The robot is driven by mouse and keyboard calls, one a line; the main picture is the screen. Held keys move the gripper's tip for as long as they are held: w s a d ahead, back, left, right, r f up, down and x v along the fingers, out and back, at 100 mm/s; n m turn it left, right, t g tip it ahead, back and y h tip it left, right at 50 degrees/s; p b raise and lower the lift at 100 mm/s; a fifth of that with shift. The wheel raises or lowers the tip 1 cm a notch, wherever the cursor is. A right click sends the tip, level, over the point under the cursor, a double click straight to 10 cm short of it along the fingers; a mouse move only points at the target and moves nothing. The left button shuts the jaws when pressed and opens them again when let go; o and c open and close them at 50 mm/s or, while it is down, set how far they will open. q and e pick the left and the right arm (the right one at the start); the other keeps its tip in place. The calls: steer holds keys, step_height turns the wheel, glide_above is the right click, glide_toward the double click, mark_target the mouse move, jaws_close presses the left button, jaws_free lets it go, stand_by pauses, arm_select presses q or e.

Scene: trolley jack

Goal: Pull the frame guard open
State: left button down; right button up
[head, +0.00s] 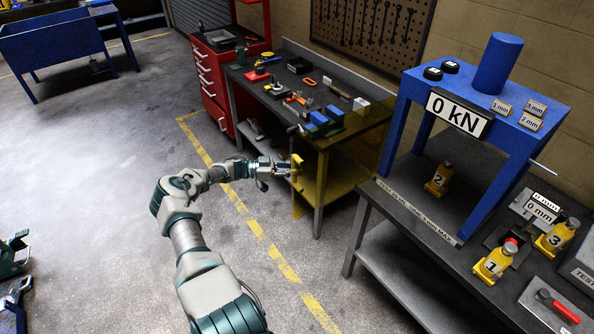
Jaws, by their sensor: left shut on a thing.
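The frame guard (345,172) is a see-through yellow panel between the dark workbench and the blue press frame (478,95). A yellow handle (297,163) stands upright at its left edge. My left arm reaches in from the bottom, and my left gripper (284,169) is shut on the handle. The fingers hide part of the handle. The guard stands out to the left of the press frame, so the front of the frame's bay shows uncovered, with a yellow bottle jack marked 2 (440,180) inside. My right gripper is not in view.
The workbench (345,128) with tools and blue blocks stands behind the guard. The test bench (415,222) is to the right, with yellow jacks marked 1 (494,264) and 3 (556,236). Open concrete floor (100,200) lies to the left, crossed by a yellow line.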

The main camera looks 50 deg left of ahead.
arm_select(q)
steer(key=shift+a, duration=0.2)
steer(key=c, duration=1.4)
jaws_free()
steer(key=shift+a, duration=0.1)
steer(key=o, duration=0.3)
steer(key=shift+w+a+f, duration=0.1)
steer(key=shift+o, duration=0.2)
steer(key=v, duration=1.2)
steer(key=shift+f, duration=0.2)
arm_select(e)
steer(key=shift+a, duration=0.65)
arm_select(q)
steer(key=shift+r, duration=0.1)
